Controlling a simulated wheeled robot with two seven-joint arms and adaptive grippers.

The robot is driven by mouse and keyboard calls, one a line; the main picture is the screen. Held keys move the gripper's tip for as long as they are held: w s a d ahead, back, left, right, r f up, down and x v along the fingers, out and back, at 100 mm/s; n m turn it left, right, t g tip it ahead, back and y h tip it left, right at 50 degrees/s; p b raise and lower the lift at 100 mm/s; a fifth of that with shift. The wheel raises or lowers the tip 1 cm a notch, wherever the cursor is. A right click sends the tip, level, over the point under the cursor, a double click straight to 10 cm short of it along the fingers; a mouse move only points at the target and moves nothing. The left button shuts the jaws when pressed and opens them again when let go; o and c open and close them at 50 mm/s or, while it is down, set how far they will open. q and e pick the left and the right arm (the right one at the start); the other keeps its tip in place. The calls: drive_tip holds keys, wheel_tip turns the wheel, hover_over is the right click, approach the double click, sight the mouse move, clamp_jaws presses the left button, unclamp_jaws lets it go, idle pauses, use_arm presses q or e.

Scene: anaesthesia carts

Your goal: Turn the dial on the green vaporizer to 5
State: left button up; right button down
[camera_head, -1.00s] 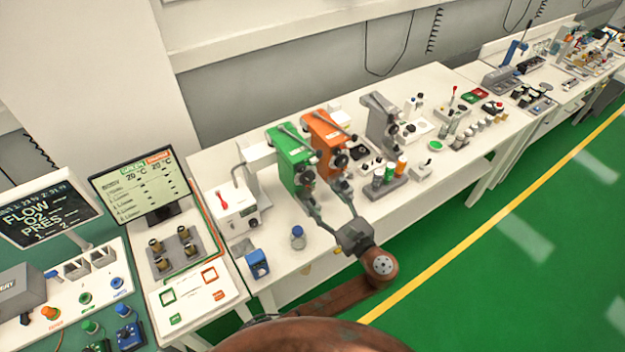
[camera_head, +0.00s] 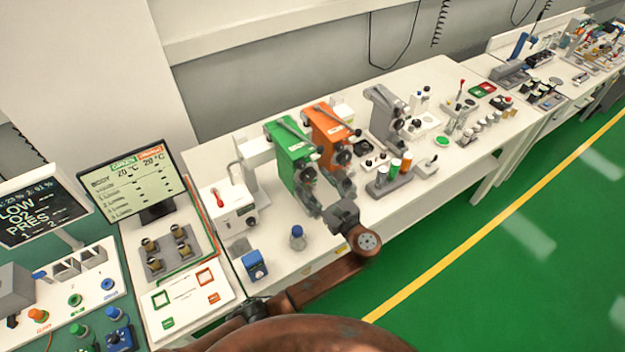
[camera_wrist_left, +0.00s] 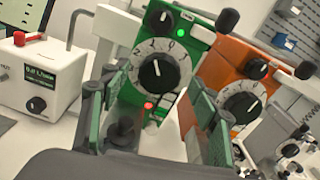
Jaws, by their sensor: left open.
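The green vaporizer (camera_head: 289,152) stands on the white bench, left of the orange one. In the left wrist view, the green vaporizer (camera_wrist_left: 128,88) shows a white numbered dial (camera_wrist_left: 178,62) with a black knob (camera_wrist_left: 158,73) in front. The digits 2, 1 and 0 show along its upper rim; other markings are hard to read. A green light sits above the dial and a red light below it. My left gripper (camera_head: 326,196) is open in front of the green vaporizer, its fingers on either side of the dial in the wrist view. I cannot tell whether they touch it. My right gripper is out of view.
The orange vaporizer (camera_head: 329,133) stands close on the right, with its own dial. A white box with a red lever (camera_head: 229,207) stands left. A blue-capped bottle (camera_head: 297,238) and blue device (camera_head: 255,266) are near the bench's front edge. Green floor lies in front.

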use_arm(q)
drive_tip(key=shift+w+a, duration=0.3)
drive_tip(key=c, duration=1.2)
